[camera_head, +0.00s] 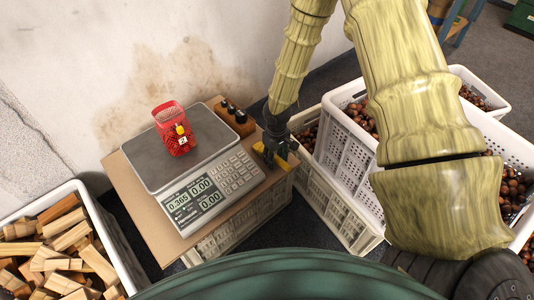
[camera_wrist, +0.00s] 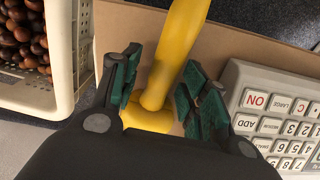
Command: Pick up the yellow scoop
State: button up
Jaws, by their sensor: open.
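The yellow scoop (camera_head: 283,164) lies at the right edge of the cardboard sheet, beside the scale's keypad. Only small parts of it show in the head view, because my gripper (camera_head: 273,150) covers the rest. In the wrist view a long yellow part of the scoop (camera_wrist: 177,45) runs between the two green-padded fingers of my gripper (camera_wrist: 160,66). The fingers stand open on either side of it, and a gap shows by the right finger. I cannot tell whether the left finger touches it.
White crates of chestnuts (camera_head: 340,133) stand close on the right. A crate of wood pieces (camera_head: 97,218) stands at left. A stained wall (camera_head: 120,50) closes the back.

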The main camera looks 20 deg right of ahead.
grip_shut()
jog(key=shift+r, duration=0.1)
